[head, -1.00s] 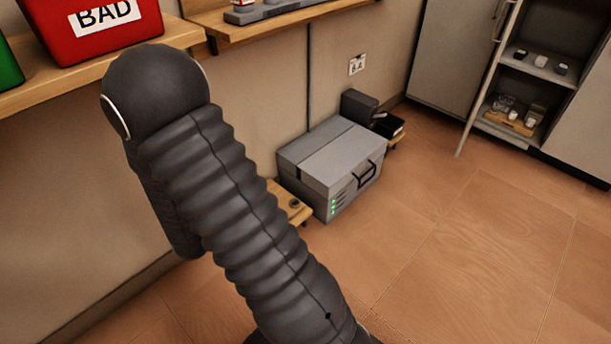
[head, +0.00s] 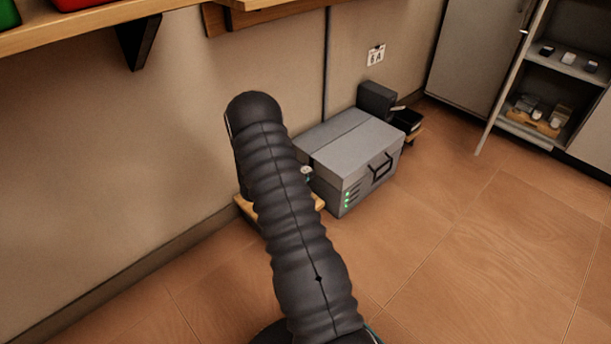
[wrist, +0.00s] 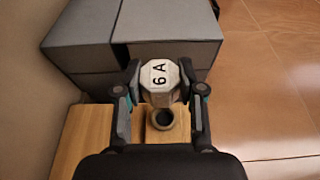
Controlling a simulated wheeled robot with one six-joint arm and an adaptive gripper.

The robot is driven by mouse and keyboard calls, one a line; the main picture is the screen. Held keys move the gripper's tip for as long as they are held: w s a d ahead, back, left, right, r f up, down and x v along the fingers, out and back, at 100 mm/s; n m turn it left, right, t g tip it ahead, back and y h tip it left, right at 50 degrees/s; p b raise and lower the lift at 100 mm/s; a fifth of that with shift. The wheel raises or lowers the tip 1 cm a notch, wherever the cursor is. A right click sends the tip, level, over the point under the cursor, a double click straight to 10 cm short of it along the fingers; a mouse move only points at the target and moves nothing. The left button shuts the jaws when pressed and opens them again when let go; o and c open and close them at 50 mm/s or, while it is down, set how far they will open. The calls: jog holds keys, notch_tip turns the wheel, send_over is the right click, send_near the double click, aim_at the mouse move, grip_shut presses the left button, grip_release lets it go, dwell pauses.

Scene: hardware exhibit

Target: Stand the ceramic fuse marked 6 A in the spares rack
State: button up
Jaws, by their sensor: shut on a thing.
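The ceramic fuse (wrist: 158,82), pale and many-sided, has "6 A" printed on its end. My gripper (wrist: 158,88) is shut on it in the wrist view, one finger on each side. A dark round ring (wrist: 164,118) sits on a pale wooden piece (wrist: 90,135) just below the fuse in the picture. I cannot tell how high the fuse is above it. In the head view my arm hides most of this low wooden piece (head: 245,207) and my gripper. I cannot say for sure which thing is the spares rack.
A grey case (head: 352,150) with green lights stands right beside the wooden piece, close to my gripper. An open cabinet at right holds a wooden tray (head: 520,118) with small items. The floor (head: 460,240) at right is clear.

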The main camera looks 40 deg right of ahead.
jog(key=shift+s+d+f, duration=0.1)
jog(key=shift+d+f, duration=0.1)
jog(key=shift+f, duration=0.1)
jog(key=shift+f+b, duration=1.6)
jog(key=shift+f, duration=1.05)
jog(key=shift+a+f, duration=0.1)
jog(key=shift+a, duration=0.05)
jog(key=shift+f, duration=1)
dwell(1.2)
jog(key=o, duration=1.2)
jog(key=shift+c, duration=0.2)
jog(key=shift+o, duration=0.2)
jog(key=o, duration=0.4)
jog(key=shift+o, duration=0.2)
